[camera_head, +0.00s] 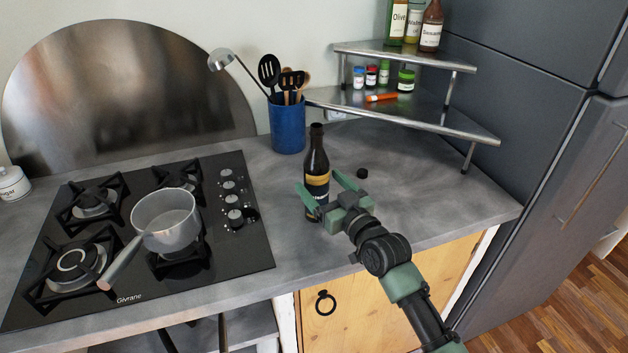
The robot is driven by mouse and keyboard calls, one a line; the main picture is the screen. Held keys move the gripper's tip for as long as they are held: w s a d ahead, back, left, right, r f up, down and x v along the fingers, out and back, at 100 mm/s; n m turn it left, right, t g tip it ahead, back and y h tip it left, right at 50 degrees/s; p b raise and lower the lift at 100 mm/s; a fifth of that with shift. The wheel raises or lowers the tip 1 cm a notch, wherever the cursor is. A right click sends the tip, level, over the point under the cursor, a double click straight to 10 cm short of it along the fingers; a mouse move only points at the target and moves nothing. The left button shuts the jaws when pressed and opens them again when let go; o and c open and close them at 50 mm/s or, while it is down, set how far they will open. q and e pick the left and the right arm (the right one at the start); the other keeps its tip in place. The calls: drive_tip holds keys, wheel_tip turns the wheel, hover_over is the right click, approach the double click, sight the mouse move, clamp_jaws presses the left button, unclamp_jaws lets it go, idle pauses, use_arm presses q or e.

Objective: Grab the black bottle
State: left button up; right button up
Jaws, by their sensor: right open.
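A black bottle (317,163) with a gold and dark label stands upright on the grey counter, right of the stove. My right gripper (322,184) reaches in from the lower right and is open, with one green finger on each side of the bottle's lower half. I cannot tell whether the fingers touch it. The bottle's lower part is partly hidden by the gripper. My left gripper is not in view.
A blue utensil holder (287,127) stands behind the bottle. A stove (140,232) with a pot (166,218) is left. A metal corner shelf (420,118) holds jars and bottles. Counter at right is clear.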

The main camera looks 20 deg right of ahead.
drive_tip(key=shift+w+a+r, duration=0.15)
drive_tip(key=shift+w, duration=0.4)
drive_tip(key=p+x, duration=0.1)
drive_tip(key=x, duration=0.2)
drive_tip(key=shift+r, duration=0.15)
drive_tip(key=shift+w+f, duration=0.25)
drive_tip(key=shift+w, duration=0.75)
drive_tip(key=shift+a, duration=0.1)
clamp_jaws()
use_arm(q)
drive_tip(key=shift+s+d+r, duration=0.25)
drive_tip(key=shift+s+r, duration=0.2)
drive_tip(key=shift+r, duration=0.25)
use_arm(e)
drive_tip(key=shift+r, duration=0.15)
